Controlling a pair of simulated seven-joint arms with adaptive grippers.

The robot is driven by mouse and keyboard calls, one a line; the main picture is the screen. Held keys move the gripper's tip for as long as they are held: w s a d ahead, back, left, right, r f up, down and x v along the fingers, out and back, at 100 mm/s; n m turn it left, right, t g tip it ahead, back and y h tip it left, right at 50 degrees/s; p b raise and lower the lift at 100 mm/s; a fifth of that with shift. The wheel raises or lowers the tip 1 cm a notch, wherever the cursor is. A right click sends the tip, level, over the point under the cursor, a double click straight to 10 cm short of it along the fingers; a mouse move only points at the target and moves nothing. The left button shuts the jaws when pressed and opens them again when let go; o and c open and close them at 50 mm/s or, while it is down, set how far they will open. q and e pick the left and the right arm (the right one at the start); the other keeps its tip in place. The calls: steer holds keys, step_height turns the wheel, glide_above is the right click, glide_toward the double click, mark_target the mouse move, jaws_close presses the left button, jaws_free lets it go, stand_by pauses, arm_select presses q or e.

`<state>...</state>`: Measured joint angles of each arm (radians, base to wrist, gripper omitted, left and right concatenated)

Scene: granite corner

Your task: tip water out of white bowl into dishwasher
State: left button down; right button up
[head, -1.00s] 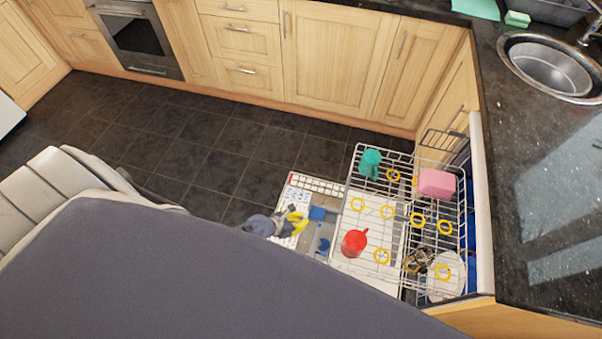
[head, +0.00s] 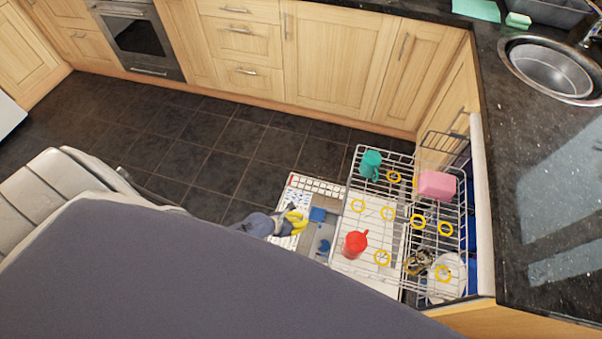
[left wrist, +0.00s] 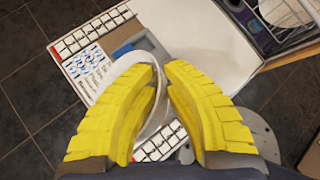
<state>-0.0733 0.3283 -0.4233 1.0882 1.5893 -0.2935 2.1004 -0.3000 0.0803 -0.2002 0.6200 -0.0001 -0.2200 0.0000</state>
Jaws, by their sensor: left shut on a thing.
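My left gripper (head: 297,217) has yellow fingers and is above the open dishwasher door (left wrist: 200,30). In the left wrist view its fingers (left wrist: 161,85) are closed on the white bowl (left wrist: 125,62), whose pale curved rim shows between and behind them. The bowl looks tilted, partly hidden by the fingers, and I cannot make it out in the head view. No water can be made out. The dishwasher's wire rack (head: 352,185) is pulled out to the right of the gripper. My right gripper is not in view.
A white plate (head: 447,275) shows at lower right. The granite counter (head: 540,200) with a sink (head: 550,70) borders the right. The dark tiled floor is clear.

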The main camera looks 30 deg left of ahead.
arm_select(q)
steer(key=shift+w+a+r, duration=0.15)
steer(key=shift+w, duration=0.05)
stand_by(0.5)
steer(key=shift+w+a+r+n+g+h, duration=0.15)
steer(key=shift+n+g+h, duration=0.25)
steer(key=shift+g, duration=0.1)
steer(key=shift+w+a+r+h, duration=0.1)
steer(key=shift+w+h, duration=0.05)
steer(key=shift+h, duration=0.15)
steer(key=shift+g, duration=0.3)
steer(key=shift+w+a+r+n, duration=0.1)
steer(key=shift+w+a+n, duration=0.1)
steer(key=shift+n, duration=0.1)
steer(key=shift+w+a+g+h, duration=0.1)
steer(key=shift+g+h, duration=0.2)
steer(key=shift+r+g, duration=0.1)
steer(key=shift+g, duration=0.2)
